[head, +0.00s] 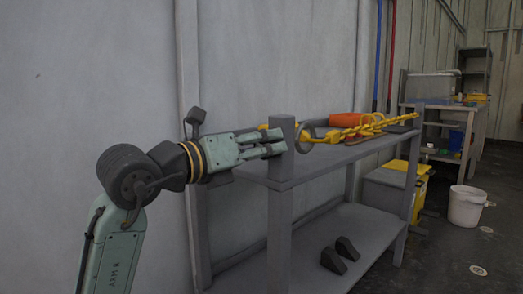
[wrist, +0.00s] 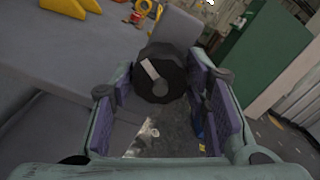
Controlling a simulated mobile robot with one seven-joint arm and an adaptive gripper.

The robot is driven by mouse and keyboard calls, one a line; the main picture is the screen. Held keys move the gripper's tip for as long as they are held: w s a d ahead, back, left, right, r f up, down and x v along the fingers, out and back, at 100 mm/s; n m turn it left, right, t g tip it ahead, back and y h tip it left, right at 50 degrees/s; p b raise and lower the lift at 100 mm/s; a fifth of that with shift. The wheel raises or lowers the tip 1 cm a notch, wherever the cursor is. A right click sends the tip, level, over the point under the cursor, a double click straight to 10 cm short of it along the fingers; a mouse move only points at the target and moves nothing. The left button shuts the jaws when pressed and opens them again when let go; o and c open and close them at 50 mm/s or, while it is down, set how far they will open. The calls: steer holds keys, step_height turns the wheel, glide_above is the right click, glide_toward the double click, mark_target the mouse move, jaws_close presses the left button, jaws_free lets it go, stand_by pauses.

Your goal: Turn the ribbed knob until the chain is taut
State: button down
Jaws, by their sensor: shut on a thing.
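The ribbed knob (wrist: 158,76) is dark, with a pale pointer mark on its face. In the wrist view it sits between the fingertips of my gripper (wrist: 160,84), which is shut on it. In the head view my gripper (head: 278,144) reaches the grey post at the near end of the bench, and the knob is hidden there. The yellow chain (head: 390,124) runs along the bench top, beyond a grey disc (head: 304,137). A bit of yellow chain shows at the top of the wrist view (wrist: 146,9). I cannot tell how taut it is.
The grey bench (head: 330,157) has a lower shelf with two dark wedges (head: 341,254). An orange object (head: 346,119) lies on top, near the wall. A white bucket (head: 466,206) and a yellow-and-grey box (head: 388,190) stand farther right. The floor at right is mostly clear.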

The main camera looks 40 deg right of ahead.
steer(key=c, duration=1.1)
jaws_free()
steer(key=shift+s+a, duration=0.15)
steer(key=shift+a, duration=1)
steer(key=shift+s+a, duration=0.2)
steer(key=shift+a, duration=0.95)
steer(key=shift+s+a, duration=0.15)
steer(key=shift+a, duration=1)
steer(key=shift+s, duration=0.1)
